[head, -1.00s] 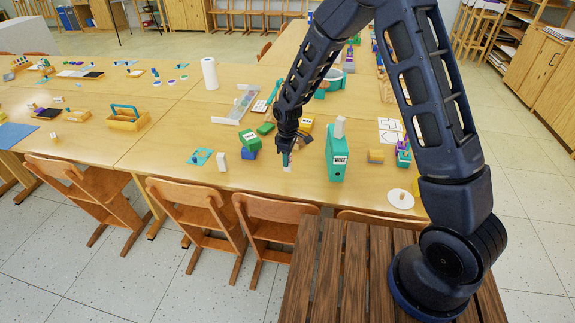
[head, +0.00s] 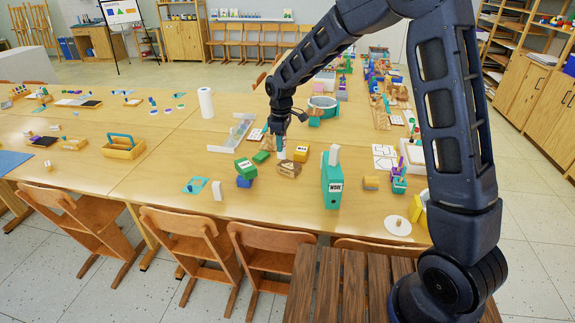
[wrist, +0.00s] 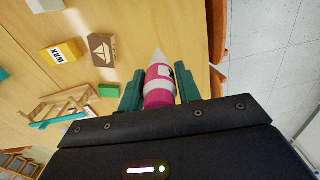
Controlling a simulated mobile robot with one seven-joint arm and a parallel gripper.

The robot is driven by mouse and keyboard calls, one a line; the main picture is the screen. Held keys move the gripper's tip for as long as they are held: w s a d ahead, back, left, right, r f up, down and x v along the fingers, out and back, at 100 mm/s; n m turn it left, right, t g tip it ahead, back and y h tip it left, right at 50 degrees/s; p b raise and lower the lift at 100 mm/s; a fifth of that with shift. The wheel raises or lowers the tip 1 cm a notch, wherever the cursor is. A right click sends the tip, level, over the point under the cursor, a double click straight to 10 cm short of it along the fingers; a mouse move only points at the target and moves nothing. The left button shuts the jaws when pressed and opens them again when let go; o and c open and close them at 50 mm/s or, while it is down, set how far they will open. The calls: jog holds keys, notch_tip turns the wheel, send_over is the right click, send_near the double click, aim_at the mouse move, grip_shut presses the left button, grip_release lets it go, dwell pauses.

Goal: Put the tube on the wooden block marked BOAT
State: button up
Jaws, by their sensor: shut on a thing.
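My gripper (wrist: 160,74) is shut on the tube (wrist: 158,92), which is pink and white with a pointed white tip. The tip sticks out beyond the teal fingers. In the head view my gripper (head: 279,138) holds the tube (head: 282,153) tip down over the table. The wooden block (wrist: 102,49) has a white boat picture on its face and lies to the left of the tube in the wrist view. In the head view this wooden block (head: 289,169) sits just below and right of the tube tip. The tube appears apart from the block.
A yellow WAX block (wrist: 62,53) stands beside the wooden block. A small green block (wrist: 109,91) lies nearby. A labelled green block (head: 246,168) rests on a blue one (head: 244,181). A tall teal WORK box (head: 332,186) stands to the right.

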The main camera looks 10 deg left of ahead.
jog(key=w+r, duration=0.3)
jog(key=w, duration=1.6)
send_over(289, 165)
jog(key=shift+n, duration=0.4)
notch_tip(289, 165, down, 20)
jog(key=shift+d+r, duration=0.1)
jog(key=o, duration=1)
notch_tip(289, 165, up, 12)
